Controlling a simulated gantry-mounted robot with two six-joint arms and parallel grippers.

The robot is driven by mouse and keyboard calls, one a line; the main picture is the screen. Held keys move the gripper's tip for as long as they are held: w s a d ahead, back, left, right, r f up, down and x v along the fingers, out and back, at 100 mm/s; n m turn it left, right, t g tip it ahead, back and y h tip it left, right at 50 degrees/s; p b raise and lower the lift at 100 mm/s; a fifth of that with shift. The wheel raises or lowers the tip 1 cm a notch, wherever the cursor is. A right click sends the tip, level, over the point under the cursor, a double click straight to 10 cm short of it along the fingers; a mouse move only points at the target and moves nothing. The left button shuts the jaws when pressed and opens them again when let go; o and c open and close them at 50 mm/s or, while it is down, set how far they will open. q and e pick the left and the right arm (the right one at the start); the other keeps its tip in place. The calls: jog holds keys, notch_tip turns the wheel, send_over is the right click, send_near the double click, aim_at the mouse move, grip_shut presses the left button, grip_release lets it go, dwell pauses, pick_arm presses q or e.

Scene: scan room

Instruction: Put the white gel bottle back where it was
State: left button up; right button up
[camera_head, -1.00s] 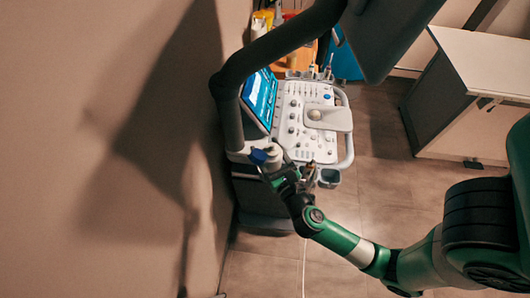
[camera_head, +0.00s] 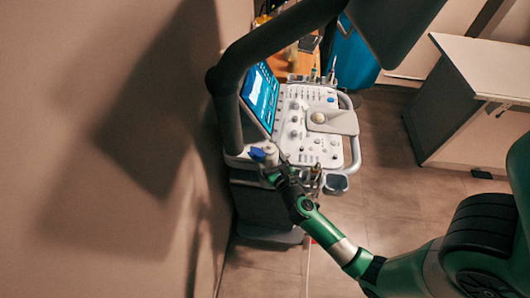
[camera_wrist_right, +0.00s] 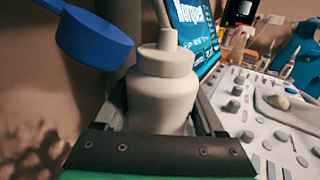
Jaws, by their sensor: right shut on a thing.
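The white gel bottle (camera_head: 271,151) is at the near left corner of the ultrasound console (camera_head: 305,120). In the right wrist view the bottle (camera_wrist_right: 162,88) stands about upright, with a rounded shoulder and narrow neck. My right gripper (camera_head: 276,168) is shut on it, with dark fingers on both sides of its lower body. A blue round cap-like part (camera_head: 257,154) is beside the bottle's top, and shows large at upper left in the wrist view (camera_wrist_right: 92,40). The bottle's base is hidden by my gripper, so I cannot tell whether it touches a support. My left gripper is not in view.
The console's lit screen (camera_head: 261,97) and dark monitor arm (camera_head: 228,95) rise close to the bottle. A grey cup holder (camera_head: 336,184) is on the console's near right corner. The wall is close on the left. A white-topped cabinet (camera_head: 485,65) stands at right, with open floor between.

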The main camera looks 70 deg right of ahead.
aim_at(273, 164)
jog(key=shift+f+b, duration=0.55)
jog(key=shift+b, duration=0.05)
jog(key=o, duration=0.8)
jog(key=shift+r, duration=0.1)
jog(key=shift+r+p, duration=0.25)
jog(key=shift+p, duration=0.1)
jog(key=shift+r+p, duration=0.55)
jog(key=shift+r, duration=0.05)
jog(key=v, duration=0.3)
jog(key=b+v, duration=0.1)
jog(key=v, duration=0.7)
jog(key=shift+f+b, duration=0.35)
jog(key=shift+f, duration=0.05)
jog(key=shift+s+a+r, duration=0.1)
jog(key=shift+s+a, duration=0.2)
jog(key=shift+s, duration=0.1)
